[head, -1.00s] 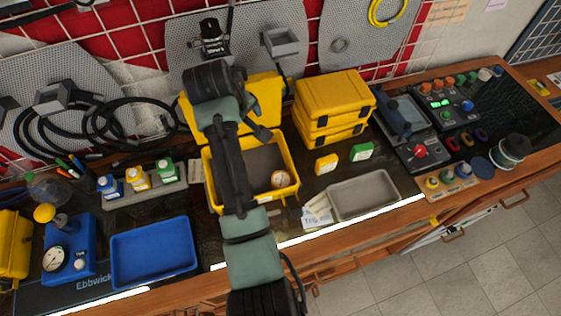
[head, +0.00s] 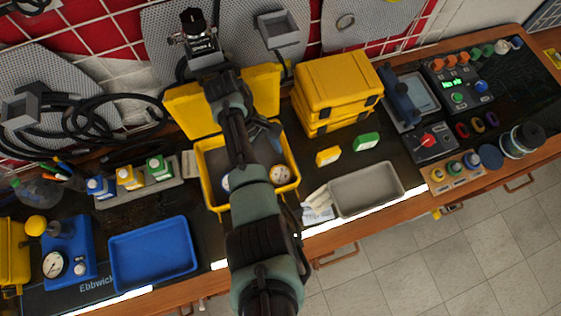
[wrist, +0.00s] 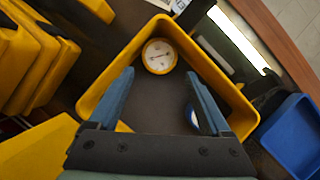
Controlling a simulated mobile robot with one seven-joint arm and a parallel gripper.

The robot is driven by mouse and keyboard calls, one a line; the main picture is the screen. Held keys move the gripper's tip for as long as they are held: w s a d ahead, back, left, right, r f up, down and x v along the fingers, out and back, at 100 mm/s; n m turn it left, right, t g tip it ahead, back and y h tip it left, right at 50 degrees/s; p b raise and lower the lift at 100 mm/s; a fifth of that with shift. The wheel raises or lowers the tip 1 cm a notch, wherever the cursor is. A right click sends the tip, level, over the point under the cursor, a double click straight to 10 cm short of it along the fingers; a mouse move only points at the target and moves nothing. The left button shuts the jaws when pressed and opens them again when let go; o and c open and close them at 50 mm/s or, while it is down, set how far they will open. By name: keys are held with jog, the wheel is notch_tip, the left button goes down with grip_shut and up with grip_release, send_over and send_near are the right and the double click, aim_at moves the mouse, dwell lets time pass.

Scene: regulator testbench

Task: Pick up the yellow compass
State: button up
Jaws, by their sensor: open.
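The yellow compass (wrist: 160,56), round with a yellow rim and a white dial, lies in the yellow open case (wrist: 95,90). In the wrist view it is against the far corner. In the head view the compass (head: 281,174) shows at the right inside the case (head: 296,187). My gripper (wrist: 160,74) is open, its two blue fingers pointing into the case. The compass appears just beyond the fingertips, between their lines, and is not held. A blue-rimmed round item (wrist: 193,118) lies in the case, partly hidden by the right finger.
The case's raised walls surround the gripper's space. Stacked yellow cases (head: 336,88) stand to the right in the head view. A grey tray (head: 394,205) and a blue tray (head: 152,280) flank the open case. A yellow box (head: 328,156) and a green box (head: 366,142) lie nearby.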

aim_at(279, 174)
jog(key=shift+x, duration=3.65)
jog(key=shift+s+f, duration=0.1)
jog(key=shift+s, duration=0.05)
jog(key=c, duration=1)
jog(key=shift+c, duration=0.2)
